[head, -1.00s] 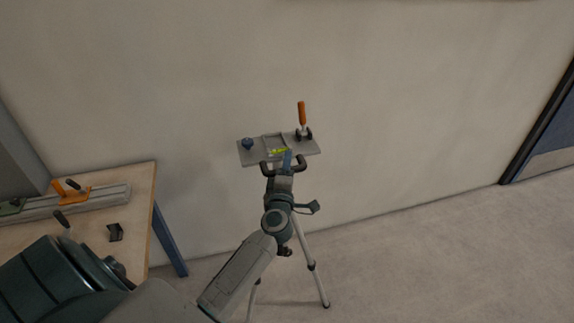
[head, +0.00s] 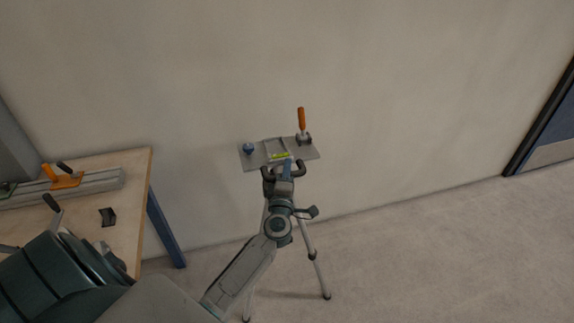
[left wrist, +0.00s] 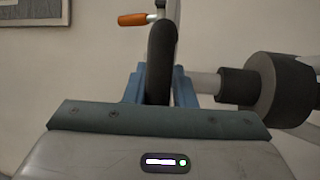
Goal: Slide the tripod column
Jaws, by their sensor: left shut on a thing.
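The tripod (head: 312,255) stands on pale legs by the wall and carries a flat grey plate (head: 258,163) on top. A dark curved handle (head: 299,166) shows below the plate's near edge. My left gripper (head: 287,168) reaches up to it from the near side. In the left wrist view its blue fingers (left wrist: 158,87) are shut on the dark handle bar (left wrist: 161,55), which stands upright between them. My gripper and forearm hide most of the tripod's column. My right gripper is in neither view.
On the plate are a blue knob (head: 248,148), a yellow-green strip (head: 280,155) and an orange-handled lever (head: 302,119). A wooden table (head: 128,170) at left holds a grey rail (head: 100,181) and a small black block (head: 107,217). The floor at right is clear.

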